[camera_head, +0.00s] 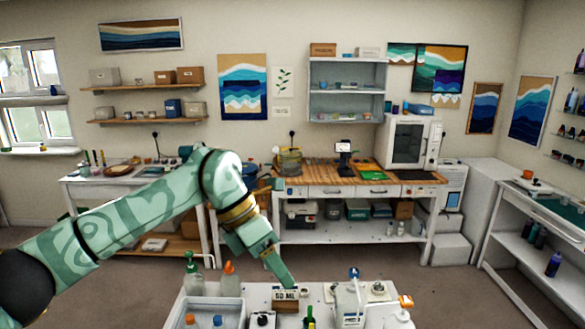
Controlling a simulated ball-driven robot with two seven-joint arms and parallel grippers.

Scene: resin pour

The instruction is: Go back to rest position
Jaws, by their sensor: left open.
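My left arm, green with a swirl pattern, comes in from the left and bends down at the elbow. My left gripper (284,279) points down and right, above the back edge of the near white table (259,292). It is seen edge-on, with its fingers close to a small block marked "50 ML" (285,299); I cannot tell whether they touch it. The gripper is open and I see nothing held in it. My right arm and right gripper are not in view.
The near table holds pump bottles (229,280), a white jug (349,303), a grey bin (206,311) and small bottles. Behind it is open floor (390,272), then a wooden-topped bench (310,177). Another bench (535,255) stands at right.

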